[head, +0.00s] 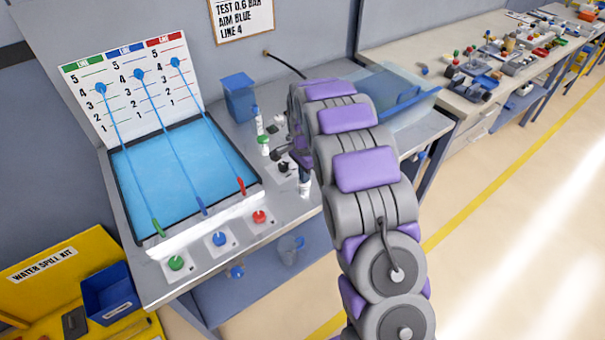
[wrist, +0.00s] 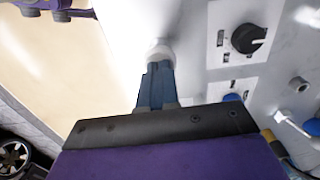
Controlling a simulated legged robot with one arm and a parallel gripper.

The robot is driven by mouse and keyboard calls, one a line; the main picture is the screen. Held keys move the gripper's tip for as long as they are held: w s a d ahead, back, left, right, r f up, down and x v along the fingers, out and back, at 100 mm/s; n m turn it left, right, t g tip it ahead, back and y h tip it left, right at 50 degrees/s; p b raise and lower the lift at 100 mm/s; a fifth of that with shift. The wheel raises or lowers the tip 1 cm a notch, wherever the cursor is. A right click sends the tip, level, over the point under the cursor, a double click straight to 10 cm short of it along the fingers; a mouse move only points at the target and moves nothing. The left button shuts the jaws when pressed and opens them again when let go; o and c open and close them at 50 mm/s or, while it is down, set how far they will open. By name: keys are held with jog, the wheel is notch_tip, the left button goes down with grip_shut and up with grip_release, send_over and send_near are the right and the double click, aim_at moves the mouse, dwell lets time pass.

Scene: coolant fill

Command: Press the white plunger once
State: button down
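The white plunger (wrist: 159,49) shows in the wrist view as a round white top just beyond my fingertips. My gripper (wrist: 157,72) points at it with its two dark blue fingers together and nothing visible between them. The fingertips overlap the plunger's near edge in the picture; I cannot tell whether they touch it. In the head view my gripper (head: 304,176) is over the right part of the bench, and the white plunger (head: 304,190) shows just below it. My arm hides part of the area behind.
A black knob (wrist: 249,39) on a white plate is right of the plunger in the wrist view. Green (head: 176,263), blue (head: 219,239) and red (head: 259,216) buttons line the bench front.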

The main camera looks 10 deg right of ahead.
notch_tip(320, 180, up, 13)
jog(key=p, duration=0.3)
jog(key=s+r+n, duration=0.3)
jog(key=s+r, duration=0.3)
jog(key=s, duration=0.5)
jog(key=s+a+n+g, duration=0.1)
jog(key=s+n, duration=0.9)
jog(key=s, duration=2.3)
jog(key=shift+s+a+r+g, duration=0.3)
jog(key=shift+s+a+r, duration=0.1)
jog(key=shift+a+r, duration=0.1)
